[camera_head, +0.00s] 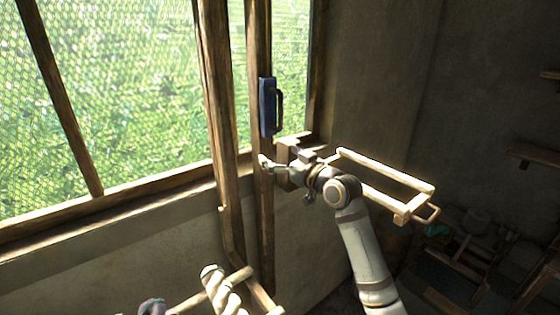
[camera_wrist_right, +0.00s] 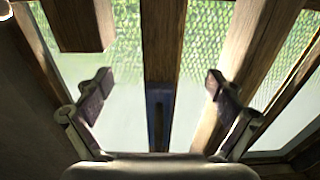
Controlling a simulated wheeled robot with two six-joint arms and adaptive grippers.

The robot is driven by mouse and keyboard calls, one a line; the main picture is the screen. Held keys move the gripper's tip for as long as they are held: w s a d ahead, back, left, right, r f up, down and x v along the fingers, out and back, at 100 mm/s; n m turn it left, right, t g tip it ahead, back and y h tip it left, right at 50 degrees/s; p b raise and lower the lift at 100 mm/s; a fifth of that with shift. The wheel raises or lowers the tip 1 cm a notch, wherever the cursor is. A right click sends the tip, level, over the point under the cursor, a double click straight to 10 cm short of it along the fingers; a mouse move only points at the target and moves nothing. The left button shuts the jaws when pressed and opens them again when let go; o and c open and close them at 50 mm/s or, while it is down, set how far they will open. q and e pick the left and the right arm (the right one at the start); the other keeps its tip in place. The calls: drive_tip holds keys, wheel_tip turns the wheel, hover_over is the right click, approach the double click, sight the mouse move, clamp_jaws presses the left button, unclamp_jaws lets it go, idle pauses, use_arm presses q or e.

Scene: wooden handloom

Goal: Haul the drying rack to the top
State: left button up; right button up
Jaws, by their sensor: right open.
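A light wooden frame (camera_head: 387,160), apparently the drying rack, juts out to the right of a wooden post, with a small loop at its outer end. My right arm partly hides it. Higher on the post is a blue block with a dark handle (camera_head: 268,108); a blue part also shows in the wrist view (camera_wrist_right: 160,105). My right gripper (camera_head: 277,166) is at the post, below the blue block. In the wrist view its open fingers (camera_wrist_right: 158,90) stand apart on either side of the post, with nothing held. I do not see my left gripper clearly.
A meshed window (camera_head: 140,90) with wooden bars fills the left. A pale twisted rope (camera_head: 222,290) is wound on wood at the bottom. Shelves (camera_head: 535,154) hang on the right wall, with dim clutter (camera_head: 470,250) below. A small dark shape at the bottom edge is unclear.

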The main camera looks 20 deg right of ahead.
sight(282, 113)
wheel_tip(282, 113, up, 10)
drive_tip(key=p, duration=0.5)
drive_tip(key=shift+p, duration=0.4)
drive_tip(key=shift+r+b, duration=0.35)
drive_tip(key=shift+b, duration=0.05)
use_arm(q)
wheel_tip(282, 113, up, 7)
drive_tip(key=shift+w, duration=0.25)
use_arm(e)
drive_tip(key=shift+r, duration=0.6)
use_arm(q)
drive_tip(key=shift+s, duration=0.1)
use_arm(e)
clamp_jaws()
